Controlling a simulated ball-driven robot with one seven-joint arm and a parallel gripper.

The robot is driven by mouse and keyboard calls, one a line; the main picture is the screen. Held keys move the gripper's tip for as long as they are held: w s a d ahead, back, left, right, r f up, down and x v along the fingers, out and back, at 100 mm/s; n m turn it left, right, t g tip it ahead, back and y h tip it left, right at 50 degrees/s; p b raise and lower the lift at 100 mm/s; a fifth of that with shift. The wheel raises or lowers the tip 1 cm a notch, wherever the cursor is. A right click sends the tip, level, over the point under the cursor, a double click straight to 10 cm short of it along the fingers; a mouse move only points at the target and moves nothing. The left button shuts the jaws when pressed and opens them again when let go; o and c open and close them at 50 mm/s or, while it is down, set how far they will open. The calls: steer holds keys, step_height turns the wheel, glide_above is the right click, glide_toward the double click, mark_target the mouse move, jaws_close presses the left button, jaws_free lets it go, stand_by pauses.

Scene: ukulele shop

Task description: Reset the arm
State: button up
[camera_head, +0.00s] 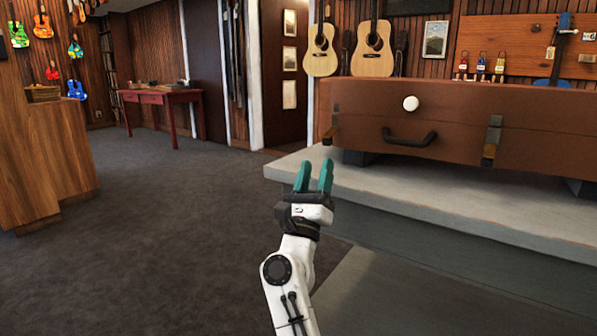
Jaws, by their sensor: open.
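My gripper (314,178) has two teal fingers pointing up and away, with a gap between them. It is open, and nothing shows between the fingers. My white arm reaches up to it from the bottom middle of the view. In the picture the gripper overlaps the left front corner of a grey counter (430,190). I cannot tell how far it is from the counter's edge. The lower part of my arm is out of view.
A large brown case (480,105) with a black handle lies on the counter, a round white thing (410,103) at its front. A wooden counter (60,150) stands left, a red table (160,97) behind. Guitars (372,47) hang behind the case. Dark carpet (180,220) is clear at left.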

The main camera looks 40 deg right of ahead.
steer(key=s+a+f+n+y, duration=0.1)
steer(key=a+f+n+y, duration=0.3)
steer(key=f+n+y, duration=0.55)
steer(key=s+a+f+n+t+y, duration=0.15)
steer(key=a+f+n+y, duration=0.45)
steer(key=n, duration=0.6)
steer(key=s+a+f+n+y, duration=0.1)
steer(key=a+f+n+y, duration=0.2)
steer(key=f+n+y, duration=0.7)
steer(key=s+f+n+g+h, duration=0.2)
steer(key=s+f+n+g, duration=0.45)
steer(key=s+f, duration=0.55)
steer(key=s+d+f+n+g+h, duration=0.15)
steer(key=s+f+g, duration=0.3)
steer(key=s, duration=0.75)
steer(key=s+f+n+g+h, duration=0.1)
steer(key=s+f+n+g, duration=0.3)
steer(key=s, duration=0.8)
step_height(320, 180, up, 38)
steer(key=m+g+p, duration=0.1)
steer(key=p, duration=3.5)
steer(key=shift+p, duration=0.4)
